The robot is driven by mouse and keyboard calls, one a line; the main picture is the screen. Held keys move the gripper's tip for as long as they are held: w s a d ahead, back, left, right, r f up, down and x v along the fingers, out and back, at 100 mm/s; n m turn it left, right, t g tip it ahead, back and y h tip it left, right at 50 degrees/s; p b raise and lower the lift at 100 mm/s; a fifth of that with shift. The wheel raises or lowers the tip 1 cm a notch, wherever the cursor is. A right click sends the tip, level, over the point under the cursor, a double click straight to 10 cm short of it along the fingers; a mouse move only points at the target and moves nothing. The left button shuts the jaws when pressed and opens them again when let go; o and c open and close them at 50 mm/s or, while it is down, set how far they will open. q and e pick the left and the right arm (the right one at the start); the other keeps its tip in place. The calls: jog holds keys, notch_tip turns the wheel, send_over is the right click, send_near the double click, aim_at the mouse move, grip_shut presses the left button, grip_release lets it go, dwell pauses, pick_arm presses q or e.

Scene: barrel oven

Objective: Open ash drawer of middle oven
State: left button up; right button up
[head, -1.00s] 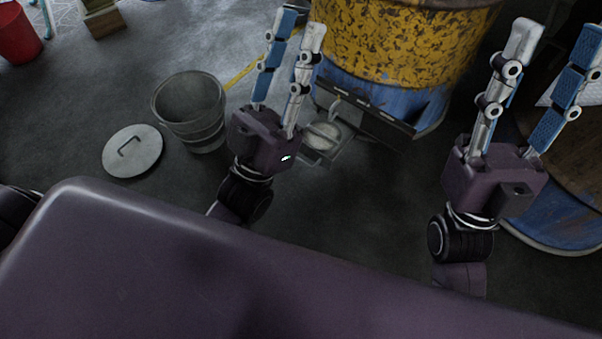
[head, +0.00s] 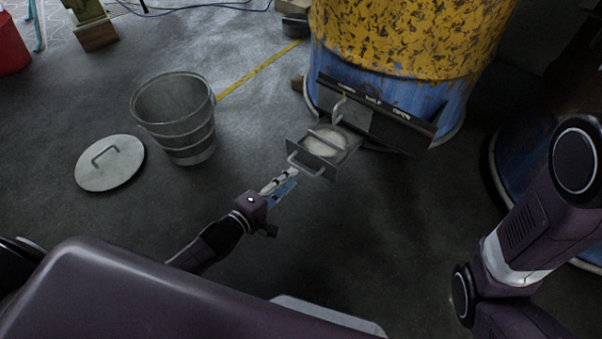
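The middle oven is a yellow and blue barrel (head: 400,45) at the top centre. Its ash drawer (head: 318,163) sticks out low at the front, on the floor side, with pale ash (head: 324,142) inside. A bar handle is on the drawer's front. My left gripper (head: 296,177) is just in front of this handle, to its lower left. Its fingers look apart, with a blue inner pad showing and nothing between them. I cannot tell whether a fingertip touches the handle. My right arm shows at the right edge, but its gripper is out of view.
A dark hinged plate (head: 375,105) hangs at the barrel's front above the drawer. Another blue barrel (head: 508,170) is at the right. The floor below the drawer is clear.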

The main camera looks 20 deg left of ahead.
aim_at(301, 169)
pick_arm(q)
jog(key=b+x, duration=0.3)
jog(key=x, duration=0.3)
jog(key=shift+w, duration=0.1)
jog(key=shift+r, duration=0.1)
grip_shut()
